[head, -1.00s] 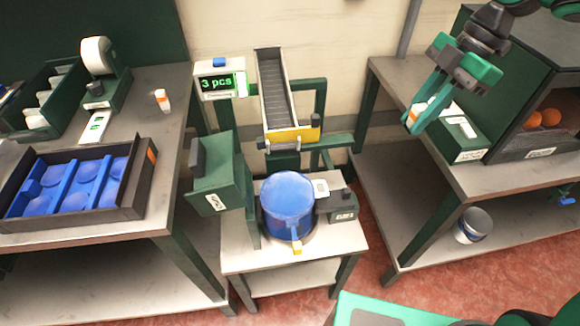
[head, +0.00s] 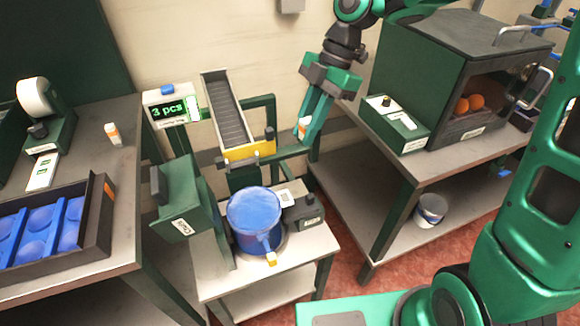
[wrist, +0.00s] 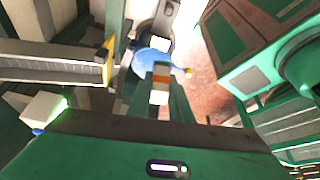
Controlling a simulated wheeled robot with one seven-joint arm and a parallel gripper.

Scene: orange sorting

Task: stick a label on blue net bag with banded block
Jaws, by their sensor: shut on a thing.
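The blue net bag (head: 254,214) stands on the small middle stand, with a yellow piece at its front neck; it also shows in the wrist view (wrist: 146,65). My gripper (head: 306,130) is shut on a white block with an orange band, the banded block (head: 302,127), above and right of the bag. The banded block also shows between the fingers in the wrist view (wrist: 160,96). It is apart from the bag in the head view. A white label (head: 287,198) with dark print shows at the dark device (head: 305,211) beside the bag.
A chute with a yellow lip (head: 246,152) and a "3 pcs" display (head: 171,108) stand behind the bag. A green box (head: 178,203) is left of it. Another orange-banded white piece (head: 112,134) stands on the left table. A right bench holds a green cabinet (head: 440,60).

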